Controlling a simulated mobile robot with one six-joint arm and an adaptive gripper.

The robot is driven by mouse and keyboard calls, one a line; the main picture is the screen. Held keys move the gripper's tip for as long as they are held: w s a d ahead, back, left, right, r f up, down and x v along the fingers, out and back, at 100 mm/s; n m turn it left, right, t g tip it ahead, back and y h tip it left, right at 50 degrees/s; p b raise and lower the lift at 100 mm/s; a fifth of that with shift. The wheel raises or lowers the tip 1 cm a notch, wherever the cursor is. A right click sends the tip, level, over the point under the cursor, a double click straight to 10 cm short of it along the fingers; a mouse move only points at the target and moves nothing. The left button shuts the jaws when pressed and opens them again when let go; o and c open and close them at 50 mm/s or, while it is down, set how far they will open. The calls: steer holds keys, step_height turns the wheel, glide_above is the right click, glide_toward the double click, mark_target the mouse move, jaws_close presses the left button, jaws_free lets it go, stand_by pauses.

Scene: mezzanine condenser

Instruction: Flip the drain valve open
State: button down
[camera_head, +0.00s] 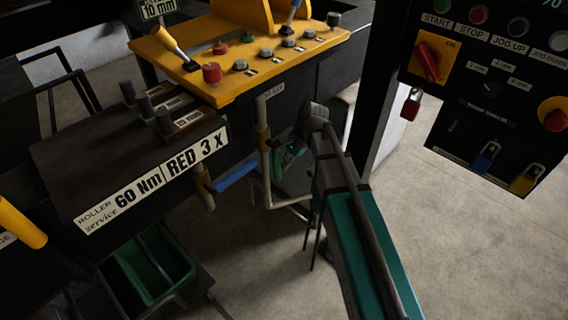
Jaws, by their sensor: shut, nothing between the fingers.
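A blue lever handle (237,172) slants up to the right from a brass-coloured valve body (203,184) under the front edge of the dark machine. I take this to be the drain valve, though no label on it is readable. My gripper (284,163) is small and dark in the view, at the end of my arm and to the right of the lever's free end. It is shut and empty. It appears apart from the lever, with a beige pipe (264,165) between them in the picture. Its fingertips are dim and partly hidden.
A yellow panel (220,85) with knobs and levers overhangs above. A control box (470,90) with switches and padlocks hangs at right beside a dark post (382,90). A green bin (145,268) stands lower left. Open floor (490,240) lies lower right.

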steer(key=shift+a, duration=0.1)
steer(key=w+d, duration=0.8)
steer(key=d, duration=0.3)
steer(key=shift+w+r, duration=0.3)
stand_by(0.5)
steer(key=s+d+n+t+h+p, duration=0.1)
steer(key=s+d+n, duration=0.3)
steer(key=s, duration=0.5)
steer(key=s+d+n+t+h+p, duration=0.1)
steer(key=s+d+n+h, duration=0.3)
steer(key=s, duration=0.4)
steer(key=shift+s+d+n, duration=0.3)
steer(key=shift+s+d, duration=0.1)
steer(key=shift+d, duration=0.15)
